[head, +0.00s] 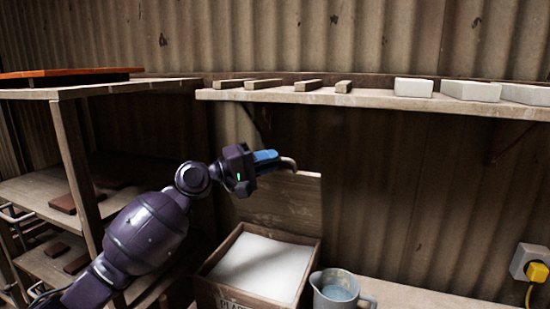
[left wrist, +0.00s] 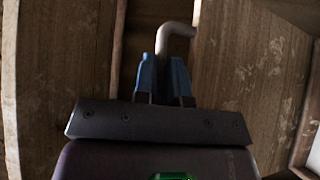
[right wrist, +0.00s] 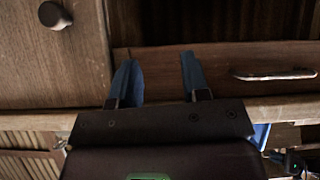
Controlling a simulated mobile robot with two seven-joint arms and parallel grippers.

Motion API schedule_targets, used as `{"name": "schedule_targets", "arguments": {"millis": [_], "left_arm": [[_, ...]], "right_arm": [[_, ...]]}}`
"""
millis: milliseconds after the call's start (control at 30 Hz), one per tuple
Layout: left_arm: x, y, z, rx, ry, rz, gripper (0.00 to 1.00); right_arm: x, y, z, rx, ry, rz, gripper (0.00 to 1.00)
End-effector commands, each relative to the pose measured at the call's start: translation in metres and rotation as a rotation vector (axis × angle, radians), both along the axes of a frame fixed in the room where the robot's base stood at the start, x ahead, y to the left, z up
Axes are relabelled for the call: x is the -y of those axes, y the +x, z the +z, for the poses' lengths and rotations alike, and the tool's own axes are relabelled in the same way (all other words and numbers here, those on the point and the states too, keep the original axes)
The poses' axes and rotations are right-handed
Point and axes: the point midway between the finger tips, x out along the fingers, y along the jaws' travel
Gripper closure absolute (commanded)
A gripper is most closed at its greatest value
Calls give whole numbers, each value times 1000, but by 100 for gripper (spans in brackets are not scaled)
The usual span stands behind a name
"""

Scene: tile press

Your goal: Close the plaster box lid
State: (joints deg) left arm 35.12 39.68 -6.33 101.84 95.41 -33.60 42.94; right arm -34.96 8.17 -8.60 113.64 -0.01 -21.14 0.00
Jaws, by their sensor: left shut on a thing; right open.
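The plaster box (head: 212,289) stands on the bench with white plaster (head: 262,265) inside. Its wooden lid (head: 285,205) is open and stands upright at the back of the box. My left gripper (head: 268,158) is at the lid's top edge, shut on a pale bent rod (head: 289,163). The rod also shows between the blue fingers in the left wrist view (left wrist: 177,32). I cannot tell whether the rod is fixed to the lid. My right gripper (right wrist: 157,80) is open and empty in the right wrist view, before wooden drawer fronts; it is outside the head view.
A grey jug (head: 338,291) stands close to the box's right side. A shelf (head: 370,97) with wooden strips and white blocks (head: 471,90) hangs above the lid. A wooden rack (head: 72,160) stands left. A yellow plug (head: 537,271) sits at far right.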

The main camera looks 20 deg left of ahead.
Motion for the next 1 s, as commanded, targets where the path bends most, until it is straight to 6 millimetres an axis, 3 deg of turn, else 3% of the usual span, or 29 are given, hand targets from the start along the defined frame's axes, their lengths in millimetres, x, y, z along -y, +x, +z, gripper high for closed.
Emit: {"name": "schedule_targets", "arguments": {"millis": [133, 400, 667, 700, 767, 1000], "left_arm": [[0, -9, -8, 31, -2, -1, 100], [0, -14, -8, 53, -2, -1, 100], [0, -14, -8, 53, -2, -1, 100], [0, -14, -8, 53, -2, -1, 85], [0, -14, -8, 53, -2, -1, 78], [0, -14, -7, 53, -2, -1, 78]], "right_arm": [[-1, 0, -8, -4, 0, 2, 57], [-3, 12, 2, 25, 1, 8, 57], [-3, 11, 0, 20, 1, 8, 57], [-2, 10, 0, 18, 1, 7, 57], [-2, 9, -1, 16, 0, 6, 57], [-1, 4, -4, 7, 0, 4, 57]]}}
